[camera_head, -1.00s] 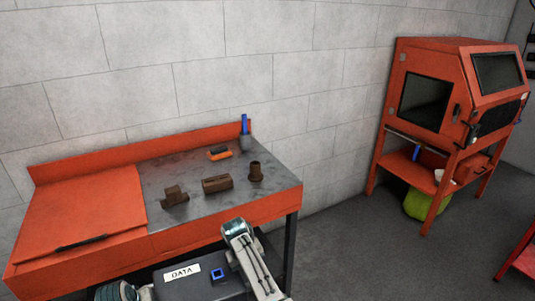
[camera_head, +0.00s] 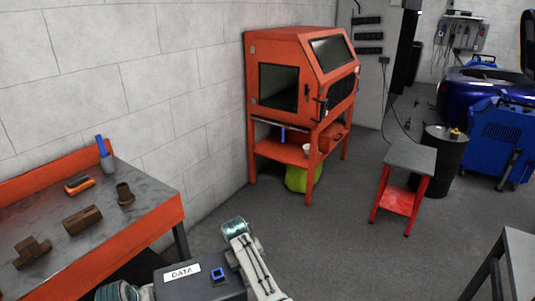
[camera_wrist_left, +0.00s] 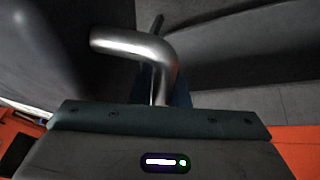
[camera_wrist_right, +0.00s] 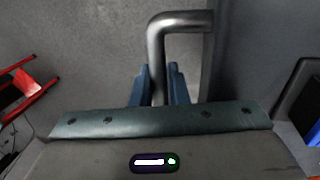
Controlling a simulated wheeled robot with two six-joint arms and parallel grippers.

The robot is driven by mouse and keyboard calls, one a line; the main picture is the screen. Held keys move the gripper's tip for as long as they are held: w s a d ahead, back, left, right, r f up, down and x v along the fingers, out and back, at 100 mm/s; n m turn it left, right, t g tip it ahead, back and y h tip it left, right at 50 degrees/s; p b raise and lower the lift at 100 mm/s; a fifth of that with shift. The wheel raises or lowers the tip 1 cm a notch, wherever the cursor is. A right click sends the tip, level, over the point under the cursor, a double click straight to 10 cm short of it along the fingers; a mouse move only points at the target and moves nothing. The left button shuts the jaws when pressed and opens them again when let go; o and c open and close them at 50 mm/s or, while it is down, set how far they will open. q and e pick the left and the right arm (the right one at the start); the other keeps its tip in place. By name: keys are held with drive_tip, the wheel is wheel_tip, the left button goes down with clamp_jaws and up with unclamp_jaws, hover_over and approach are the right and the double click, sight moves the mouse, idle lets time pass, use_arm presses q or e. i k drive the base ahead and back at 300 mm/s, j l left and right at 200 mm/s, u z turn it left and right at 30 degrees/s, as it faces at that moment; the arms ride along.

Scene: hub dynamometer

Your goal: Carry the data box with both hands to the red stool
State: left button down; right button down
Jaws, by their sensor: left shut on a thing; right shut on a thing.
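The dark grey data box (camera_head: 205,285), with a white DATA label and a blue square on top, is at the bottom of the head view between my arms. My left gripper (camera_wrist_left: 160,88) is shut on one metal handle (camera_wrist_left: 130,42) of the box; its fingers are partly hidden. My right gripper (camera_wrist_right: 158,88) is shut on the other handle (camera_wrist_right: 180,22). The red stool (camera_head: 400,193), with a grey top and red legs and lower shelf, stands on the floor to the right, well apart from the box.
An orange workbench (camera_head: 110,245) with brown metal parts is at the left. An orange cabinet (camera_head: 300,100) on legs stands against the wall ahead. A black drum (camera_head: 443,165) stands behind the stool. A grey table (camera_head: 518,262) is at the lower right. Floor between is clear.

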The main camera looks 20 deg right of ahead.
sight(411, 155)
drive_tip(key=z, duration=0.95)
drive_tip(key=i+z, duration=0.25)
drive_tip(key=i, duration=1.25)
drive_tip(key=i+z, duration=0.3)
drive_tip(key=i, duration=0.55)
drive_tip(key=i+j+z, duration=0.1)
drive_tip(key=i+z, duration=0.35)
drive_tip(key=i, duration=0.4)
drive_tip(key=i+z, duration=0.85)
drive_tip(key=i+l+z, duration=0.1)
drive_tip(key=i+z, duration=0.35)
drive_tip(key=i+j+z, duration=0.15)
drive_tip(key=i+z, duration=0.25)
drive_tip(key=i, duration=0.2)
drive_tip(key=i+z, duration=0.1)
drive_tip(key=i, duration=0.95)
